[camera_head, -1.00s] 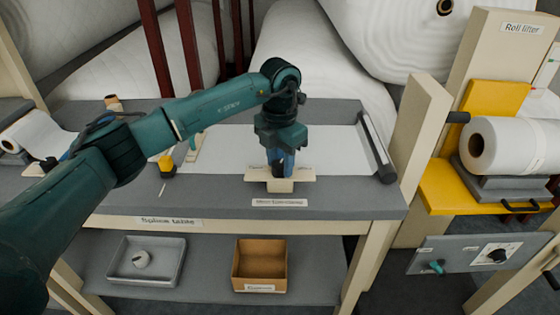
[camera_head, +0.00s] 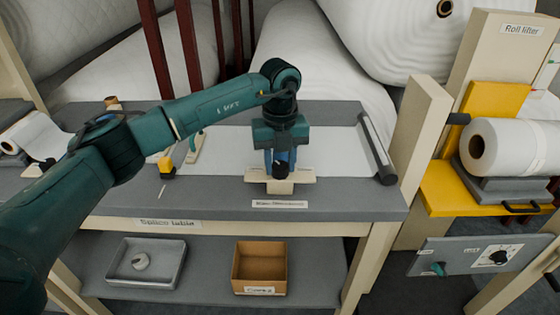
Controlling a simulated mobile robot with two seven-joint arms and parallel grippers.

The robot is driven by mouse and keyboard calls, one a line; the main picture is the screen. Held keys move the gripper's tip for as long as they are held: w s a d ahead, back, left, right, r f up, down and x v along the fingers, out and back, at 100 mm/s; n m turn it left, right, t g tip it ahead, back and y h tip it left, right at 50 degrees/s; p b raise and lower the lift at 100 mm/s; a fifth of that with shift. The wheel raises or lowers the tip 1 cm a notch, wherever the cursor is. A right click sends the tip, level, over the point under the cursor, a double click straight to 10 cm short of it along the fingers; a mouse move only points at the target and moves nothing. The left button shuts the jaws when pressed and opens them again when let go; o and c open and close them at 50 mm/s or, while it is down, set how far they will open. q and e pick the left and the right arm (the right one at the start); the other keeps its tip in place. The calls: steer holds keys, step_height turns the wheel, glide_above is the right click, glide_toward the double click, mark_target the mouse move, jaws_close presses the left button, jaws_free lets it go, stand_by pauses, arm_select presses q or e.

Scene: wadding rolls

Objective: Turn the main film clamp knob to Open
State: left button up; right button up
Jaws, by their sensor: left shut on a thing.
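My left gripper (camera_head: 281,160) points down over the front of the splice table (camera_head: 225,203), at the cream main film clamp (camera_head: 303,176). Its fingers are shut on the dark clamp knob (camera_head: 281,170), which stands on the middle of the clamp. The fingers hide much of the knob, so its setting cannot be read. A white label (camera_head: 280,204) sits on the table in front of the clamp, its print too blurred to read surely. White film (camera_head: 335,150) lies flat behind the clamp. My right gripper is not in view.
A yellow-and-black tool (camera_head: 166,166) and a green-handled piece (camera_head: 195,147) lie left of the clamp. A dark roller bar (camera_head: 377,150) is at the right. The shelf below holds a grey tray (camera_head: 119,277) and a brown box (camera_head: 236,270). The roll lifter (camera_head: 492,95) stands right.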

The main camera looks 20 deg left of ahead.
mark_target(280, 165)
arm_select(q)
steer(key=n, duration=0.4)
steer(key=shift+r, duration=0.1)
steer(key=shift+n, duration=1.3)
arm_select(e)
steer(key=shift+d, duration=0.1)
arm_select(q)
steer(key=o, duration=1)
step_height(280, 165, up, 13)
steer(key=b, duration=0.1)
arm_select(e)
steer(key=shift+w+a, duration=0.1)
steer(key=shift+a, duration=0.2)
